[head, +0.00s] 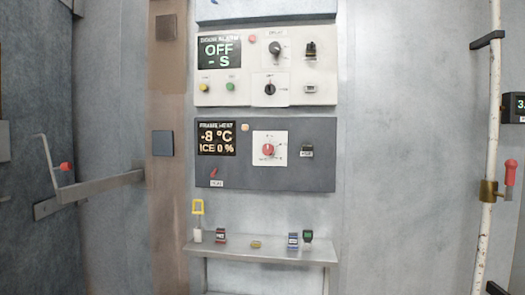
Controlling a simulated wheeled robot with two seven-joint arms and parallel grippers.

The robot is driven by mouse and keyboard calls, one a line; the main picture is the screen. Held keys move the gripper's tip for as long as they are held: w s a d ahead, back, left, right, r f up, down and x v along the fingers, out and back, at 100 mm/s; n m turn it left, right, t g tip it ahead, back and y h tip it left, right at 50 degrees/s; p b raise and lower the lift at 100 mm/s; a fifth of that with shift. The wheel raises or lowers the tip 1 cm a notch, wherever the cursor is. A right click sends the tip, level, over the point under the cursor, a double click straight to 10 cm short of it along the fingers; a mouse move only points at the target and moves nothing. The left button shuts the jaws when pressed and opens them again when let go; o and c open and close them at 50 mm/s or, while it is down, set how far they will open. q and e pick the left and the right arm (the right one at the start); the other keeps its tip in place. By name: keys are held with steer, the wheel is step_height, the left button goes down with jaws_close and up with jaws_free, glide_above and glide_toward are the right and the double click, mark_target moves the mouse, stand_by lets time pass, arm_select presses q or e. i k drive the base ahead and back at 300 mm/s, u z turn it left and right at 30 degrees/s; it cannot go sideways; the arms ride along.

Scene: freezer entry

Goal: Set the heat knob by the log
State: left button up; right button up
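The heat knob (268,150) is a red dial on a white square plate. It sits in the middle of the dark grey frame heat panel (315,175) on the wall. Its pointer setting is too small to read. The panel's display (217,138) reads -8 °C and ICE 0 %. A small red switch (213,172) is under the display and a black switch (307,151) is right of the knob. I cannot make out a written log in this view. Neither of my grippers is in view.
A white door alarm panel (320,95) above shows OFF and has dials and buttons. A metal shelf (260,256) below holds several small items. A lever handle (90,188) juts out at the left. A white pipe with a red-handled valve (490,190) stands at the right.

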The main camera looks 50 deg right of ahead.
mark_target(268, 149)
steer(key=z, duration=0.55)
steer(key=k, duration=1.25)
steer(key=z, duration=1.2)
steer(key=i, duration=0.65)
steer(key=z, duration=0.55)
steer(key=i, duration=0.85)
steer(key=u, duration=0.95)
steer(key=i, duration=0.55)
steer(key=u, duration=0.55)
